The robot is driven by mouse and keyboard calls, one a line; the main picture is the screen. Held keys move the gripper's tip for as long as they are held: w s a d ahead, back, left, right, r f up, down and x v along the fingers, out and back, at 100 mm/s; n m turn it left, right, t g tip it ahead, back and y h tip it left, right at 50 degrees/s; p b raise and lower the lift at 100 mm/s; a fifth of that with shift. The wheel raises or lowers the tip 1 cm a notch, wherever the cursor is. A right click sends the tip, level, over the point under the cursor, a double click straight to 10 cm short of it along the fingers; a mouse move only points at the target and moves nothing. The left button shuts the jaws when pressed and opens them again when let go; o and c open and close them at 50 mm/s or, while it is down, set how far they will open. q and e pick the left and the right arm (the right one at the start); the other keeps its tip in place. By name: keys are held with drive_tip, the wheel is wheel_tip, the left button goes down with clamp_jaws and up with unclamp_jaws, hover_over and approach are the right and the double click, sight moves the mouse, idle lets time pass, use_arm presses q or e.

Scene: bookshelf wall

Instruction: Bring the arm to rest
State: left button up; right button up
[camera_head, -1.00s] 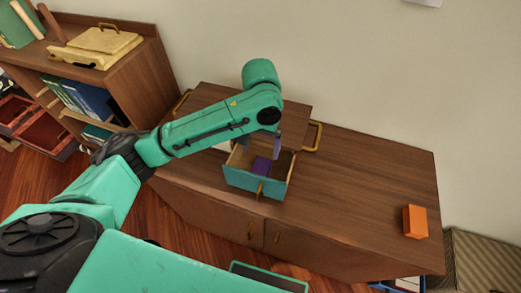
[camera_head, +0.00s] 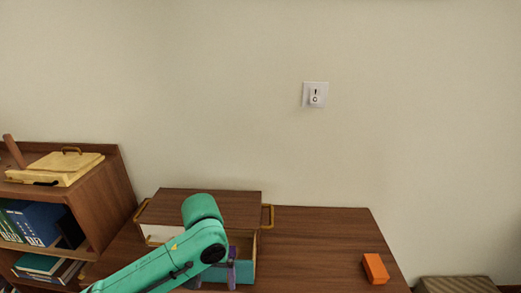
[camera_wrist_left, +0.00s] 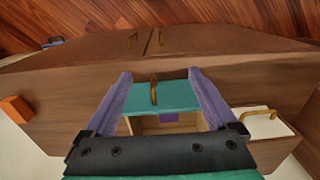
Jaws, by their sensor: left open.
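My left arm comes in from the lower left in the head view. Its left gripper (camera_head: 232,270) hangs over the open teal drawer (camera_head: 246,268) of a small brown cabinet (camera_head: 230,206) on the wooden sideboard. In the left wrist view, the gripper's two purple fingers (camera_wrist_left: 160,76) are spread wide with nothing held between them. Past them show the drawer's teal front (camera_wrist_left: 176,99), its brass handle (camera_wrist_left: 153,90) and a purple block (camera_wrist_left: 169,118) inside. My right gripper is in neither view.
An orange block (camera_head: 375,268) lies at the right of the sideboard top (camera_head: 318,235), with bare wood between it and the cabinet. A bookshelf (camera_head: 107,190) with a yellow box (camera_head: 58,168) stands at left. A switch (camera_head: 316,95) is on the wall.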

use_arm(q)
drive_tip(key=s+d+f+m+t+h, duration=0.2)
drive_tip(key=s+d+f+h, duration=0.2)
drive_tip(key=s+a+f+t+y, duration=0.1)
drive_tip(key=s+a+f+y, duration=0.15)
drive_tip(key=s+a, duration=0.4)
drive_tip(key=s+a+f+y, duration=0.1)
drive_tip(key=s+a+f, duration=0.25)
drive_tip(key=a, duration=0.65)
wheel_tip(320, 180, down, 23)
drive_tip(key=s, duration=0.1)
drive_tip(key=s+a+f+g, duration=0.2)
drive_tip(key=s+f, duration=1.2)
drive_tip(key=s, duration=0.3)
drive_tip(key=shift+a+f, duration=0.15)
drive_tip(key=shift+a, duration=0.05)
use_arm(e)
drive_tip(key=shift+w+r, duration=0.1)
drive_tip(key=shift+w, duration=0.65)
